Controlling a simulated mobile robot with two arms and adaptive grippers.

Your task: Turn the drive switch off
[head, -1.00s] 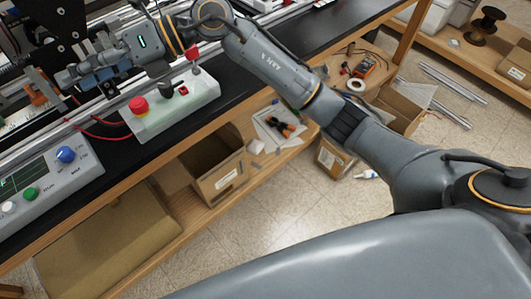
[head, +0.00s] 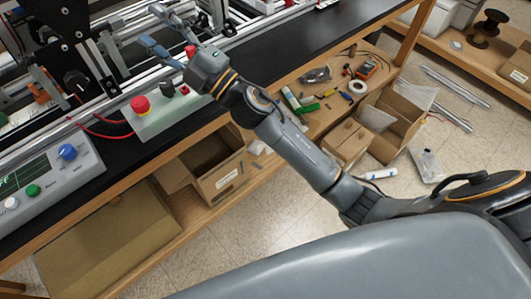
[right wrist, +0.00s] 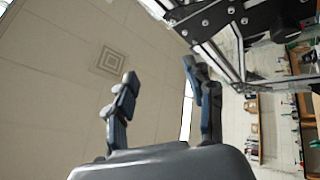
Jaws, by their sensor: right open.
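A pale control box (head: 160,122) on the black bench top carries a red mushroom button (head: 140,104), a black knob (head: 167,90) and a small red part (head: 184,89). Another red part (head: 190,50) shows at its far end, partly behind my right gripper. I cannot read which is the drive switch. My right gripper (head: 156,27) is above and beyond the box, pointing up and left, open and empty. Its spread fingers also show in the right wrist view (right wrist: 160,72), with nothing between them. My left gripper is out of view.
The metal extrusion frame (head: 105,75) stands close behind the box. A grey panel (head: 50,180) with a screen and blue, green and white controls is at the left. Red cables (head: 100,136) run to the box. The bench top to the right is mostly clear.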

